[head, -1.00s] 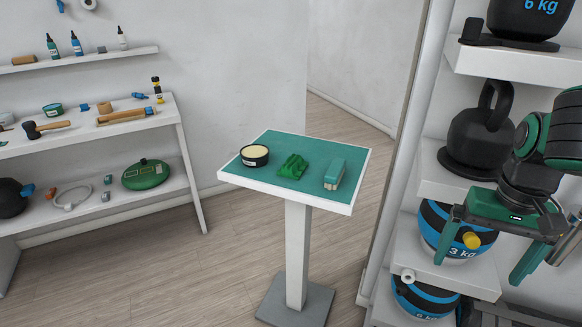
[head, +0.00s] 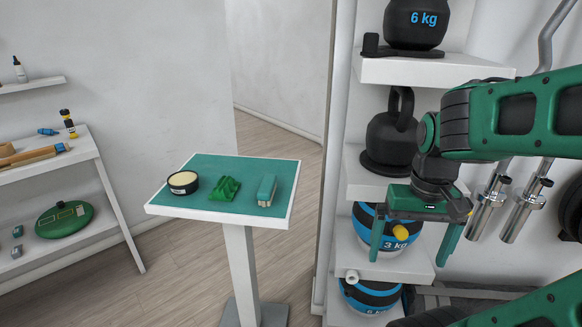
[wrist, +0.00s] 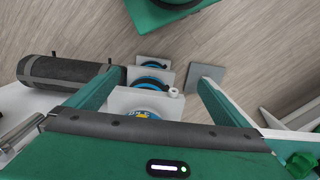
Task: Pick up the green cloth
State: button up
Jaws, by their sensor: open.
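The green cloth (head: 226,189) lies crumpled on the green top of a small white pedestal table (head: 172,211), between a round tin and a green-and-white block. In the wrist view a crumpled green thing, likely the cloth (wrist: 301,163), shows at the lower right edge. My gripper (head: 410,258) is open and empty, to the right of the table, in front of the kettlebell shelves. Its fingers point down in the head view. In the wrist view the gripper (wrist: 148,88) has its two fingers wide apart with nothing between them.
A dark round tin (head: 183,183) and a green-and-white block (head: 267,190) flank the cloth. A white rack (head: 385,262) with kettlebells stands right of the table. A white shelf unit (head: 104,180) with tools is at the left. Floor between is clear.

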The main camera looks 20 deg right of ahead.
aim_at(227, 189)
jog(key=k, duration=1.2)
jog(key=u, duration=0.45)
jog(key=i, duration=1.7)
jog(key=z, duration=0.45)
